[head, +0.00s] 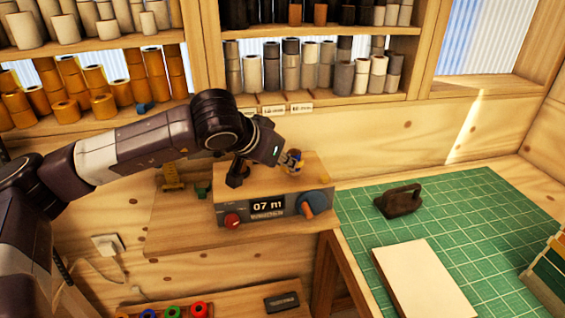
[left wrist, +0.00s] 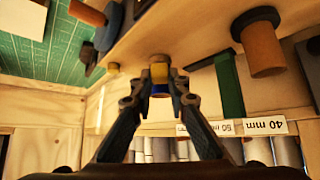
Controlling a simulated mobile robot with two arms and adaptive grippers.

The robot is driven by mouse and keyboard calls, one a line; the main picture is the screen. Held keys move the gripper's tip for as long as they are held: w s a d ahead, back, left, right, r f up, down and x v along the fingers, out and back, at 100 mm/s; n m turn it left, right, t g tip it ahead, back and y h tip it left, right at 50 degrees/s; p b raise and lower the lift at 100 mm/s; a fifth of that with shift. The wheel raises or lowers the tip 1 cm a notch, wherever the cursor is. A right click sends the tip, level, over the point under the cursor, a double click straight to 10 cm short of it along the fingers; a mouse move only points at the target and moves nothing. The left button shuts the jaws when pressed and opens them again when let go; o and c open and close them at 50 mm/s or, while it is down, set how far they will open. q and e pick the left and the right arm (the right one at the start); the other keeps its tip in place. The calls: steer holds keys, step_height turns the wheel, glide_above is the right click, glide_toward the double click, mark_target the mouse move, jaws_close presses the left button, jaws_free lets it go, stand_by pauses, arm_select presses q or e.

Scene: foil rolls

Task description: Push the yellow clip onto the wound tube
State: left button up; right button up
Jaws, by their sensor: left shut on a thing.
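My left gripper (head: 288,157) is over the top of the winding machine (head: 262,187), at a short upright tube. In the left wrist view the fingers of my left gripper (left wrist: 158,76) close in on both sides of a yellow band, which I take as the yellow clip (left wrist: 158,73). A tan tube end (left wrist: 157,60) shows on one side of the clip and a blue part (left wrist: 160,90) on the other. Clip and tube look in line and touching; how far the clip is on cannot be told. My right gripper is not in view.
The machine has a red knob (head: 231,221) and a blue dial (head: 314,203); its display reads 07 m. A brown tube (left wrist: 265,48) and a green post (left wrist: 229,85) stand near the gripper. A green cutting mat (head: 450,225) bears a dark iron-like tool (head: 398,201) and a pale board (head: 424,281).

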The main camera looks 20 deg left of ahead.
arm_select(q)
steer(key=shift+w+b, duration=0.25)
steer(key=shift+b, duration=0.05)
stand_by(0.8)
stand_by(0.4)
steer(key=o, duration=0.8)
steer(key=v, duration=1.2)
steer(key=shift+s, duration=0.1)
steer(key=shift+f, duration=0.1)
